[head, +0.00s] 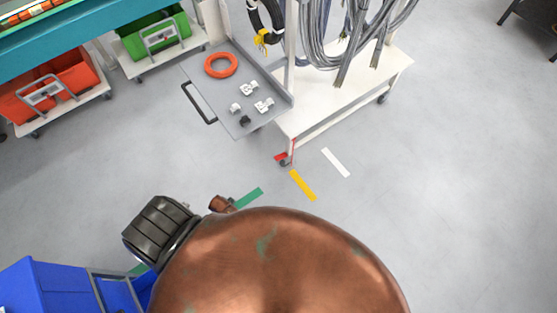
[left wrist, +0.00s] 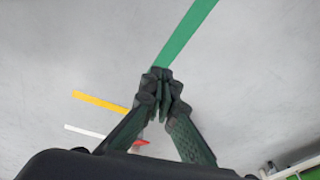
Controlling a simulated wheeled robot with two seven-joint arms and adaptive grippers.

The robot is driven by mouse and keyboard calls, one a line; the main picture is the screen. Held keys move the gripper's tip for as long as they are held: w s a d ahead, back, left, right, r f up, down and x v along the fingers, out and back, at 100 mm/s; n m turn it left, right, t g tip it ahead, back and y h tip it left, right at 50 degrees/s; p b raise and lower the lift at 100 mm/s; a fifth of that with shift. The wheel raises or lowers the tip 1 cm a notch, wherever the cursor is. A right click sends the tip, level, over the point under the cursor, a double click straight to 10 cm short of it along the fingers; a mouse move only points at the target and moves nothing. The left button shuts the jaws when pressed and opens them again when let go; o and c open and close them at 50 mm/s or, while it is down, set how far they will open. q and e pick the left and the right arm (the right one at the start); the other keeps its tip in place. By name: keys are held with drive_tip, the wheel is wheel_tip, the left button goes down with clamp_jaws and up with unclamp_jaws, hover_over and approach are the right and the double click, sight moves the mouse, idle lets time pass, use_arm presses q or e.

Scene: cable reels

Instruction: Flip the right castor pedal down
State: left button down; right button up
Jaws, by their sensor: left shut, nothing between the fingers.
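A white cart (head: 345,95) stands at the top middle of the head view. A castor (head: 287,162) at its near corner carries a small red pedal (head: 281,157); its tilt is too small to tell. Another castor (head: 382,98) shows at the cart's right end, with no pedal visible on it. My left gripper (left wrist: 160,82) is shut and empty above the floor in the left wrist view. A small red piece (left wrist: 140,143) shows beside its finger there, apparently the pedal, partly hidden. My left gripper's fingers cannot be made out in the head view. My right gripper is in neither view.
A grey tray (head: 225,105) with an orange ring (head: 220,64) and small parts juts from the cart. Cable bundles (head: 340,35) hang above it. Green (head: 248,198), yellow (head: 302,185) and white (head: 335,162) strips mark the floor. Open floor lies to the right. A blue bin (head: 55,285) stands lower left.

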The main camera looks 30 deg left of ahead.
use_arm(q)
drive_tip(key=w+a+f+t+b, duration=0.15)
drive_tip(key=w+b, duration=0.25)
drive_tip(key=w, duration=0.4)
drive_tip(key=w+a+f+b, duration=0.1)
drive_tip(key=w+a+b, duration=0.25)
drive_tip(key=w, duration=0.35)
drive_tip(key=w+d+r+m+h+b, duration=0.1)
drive_tip(key=w+b, duration=0.8)
drive_tip(key=w, duration=0.4)
drive_tip(key=w+d+m+h+b, duration=0.2)
drive_tip(key=w+b, duration=0.8)
drive_tip(key=w, duration=0.3)
drive_tip(key=shift+w+r+t, duration=0.2)
drive_tip(key=shift+r+t, duration=0.2)
drive_tip(key=shift+t, duration=0.05)
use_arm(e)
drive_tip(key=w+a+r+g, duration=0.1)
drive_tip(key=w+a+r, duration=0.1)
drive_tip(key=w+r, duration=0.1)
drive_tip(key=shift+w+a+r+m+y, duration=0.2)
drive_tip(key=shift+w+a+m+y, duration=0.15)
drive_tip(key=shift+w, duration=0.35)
